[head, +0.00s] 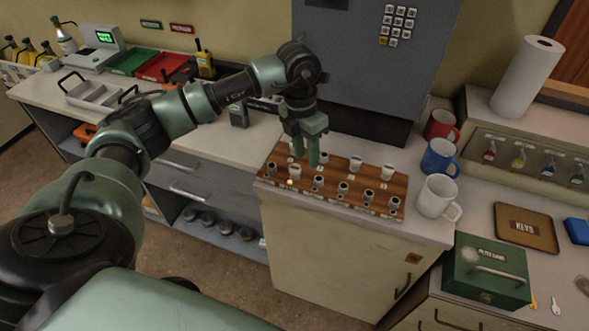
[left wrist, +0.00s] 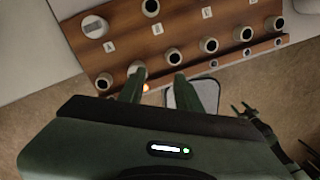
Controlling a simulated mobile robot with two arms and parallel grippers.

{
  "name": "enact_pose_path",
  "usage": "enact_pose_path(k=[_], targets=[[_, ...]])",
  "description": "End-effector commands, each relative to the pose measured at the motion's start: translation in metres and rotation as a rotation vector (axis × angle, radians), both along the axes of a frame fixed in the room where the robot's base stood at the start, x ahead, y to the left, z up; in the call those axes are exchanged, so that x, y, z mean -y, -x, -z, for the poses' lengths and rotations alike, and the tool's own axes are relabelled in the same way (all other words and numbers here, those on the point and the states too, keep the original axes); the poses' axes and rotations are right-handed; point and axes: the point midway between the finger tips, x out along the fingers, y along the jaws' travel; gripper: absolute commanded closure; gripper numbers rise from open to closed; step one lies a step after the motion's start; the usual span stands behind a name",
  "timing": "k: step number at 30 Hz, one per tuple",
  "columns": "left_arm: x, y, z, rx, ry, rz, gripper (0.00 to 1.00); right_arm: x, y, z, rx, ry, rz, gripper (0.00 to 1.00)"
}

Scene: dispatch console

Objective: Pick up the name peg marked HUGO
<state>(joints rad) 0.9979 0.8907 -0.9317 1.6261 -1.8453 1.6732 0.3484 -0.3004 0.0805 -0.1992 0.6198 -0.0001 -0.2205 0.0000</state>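A wooden peg board (head: 330,196) lies on the counter with several white and dark cylindrical pegs in rows. It also shows in the left wrist view (left wrist: 125,42), with small white name tags too small to read, so I cannot tell which peg is marked HUGO. My left gripper (head: 306,156) points down over the board's left half. In the left wrist view its two fingers (left wrist: 157,86) are apart with no peg visible between them. A pale peg (left wrist: 139,69) shows just beyond the left fingertip, and another peg (left wrist: 175,57) beyond the right one.
Red (head: 440,124), blue (head: 438,157) and white (head: 437,196) mugs stand right of the board. A grey console panel (head: 375,60) rises behind it. A green box (head: 487,270) and a brown key tray (head: 527,228) sit farther right.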

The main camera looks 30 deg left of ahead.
Motion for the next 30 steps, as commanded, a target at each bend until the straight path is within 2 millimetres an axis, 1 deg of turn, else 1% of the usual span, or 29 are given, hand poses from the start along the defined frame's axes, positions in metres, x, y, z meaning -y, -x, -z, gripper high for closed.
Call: enact_pose_path(k=[1, 3, 5, 11, 16, 18, 21, 24, 29, 30], targets=[[-0.016, 0.0, -0.005, -0.011, -0.049, -0.02, 0.66, -0.001, 0.0, 0.0, 0.0, -0.001, 0.001, 0.42], [-0.03, 0.002, -0.005, -0.026, -0.09, -0.037, 0.66, -0.002, 0.0, -0.001, -0.001, -0.003, 0.001, 0.42], [-0.034, 0.003, -0.002, -0.034, -0.105, -0.042, 0.66, -0.003, 0.0, -0.004, 0.0, -0.003, 0.001, 0.42], [-0.033, 0.004, 0.019, -0.035, -0.105, -0.041, 0.66, -0.003, 0.0, -0.015, 0.0, -0.003, 0.001, 0.42], [-0.032, 0.006, 0.042, -0.036, -0.104, -0.04, 0.66, -0.003, 0.0, -0.035, 0.0, -0.003, 0.001, 0.42], [-0.031, 0.006, 0.054, -0.034, -0.102, -0.039, 0.66, -0.003, 0.0, -0.037, 0.0, -0.003, 0.001, 0.42], [-0.031, 0.005, 0.065, -0.032, -0.102, -0.039, 0.66, -0.003, 0.0, -0.039, 0.0, -0.003, 0.001, 0.42], [-0.032, 0.005, 0.069, -0.031, -0.103, -0.038, 0.66, -0.003, 0.0, -0.039, 0.0, -0.003, 0.001, 0.42], [-0.031, 0.005, 0.07, -0.03, -0.102, -0.038, 0.66, -0.002, 0.0, -0.038, 0.001, -0.002, 0.0, 0.42], [-0.031, 0.005, 0.07, -0.03, -0.102, -0.038, 0.75, -0.001, 0.0, -0.038, 0.001, -0.002, 0.0, 0.42]])
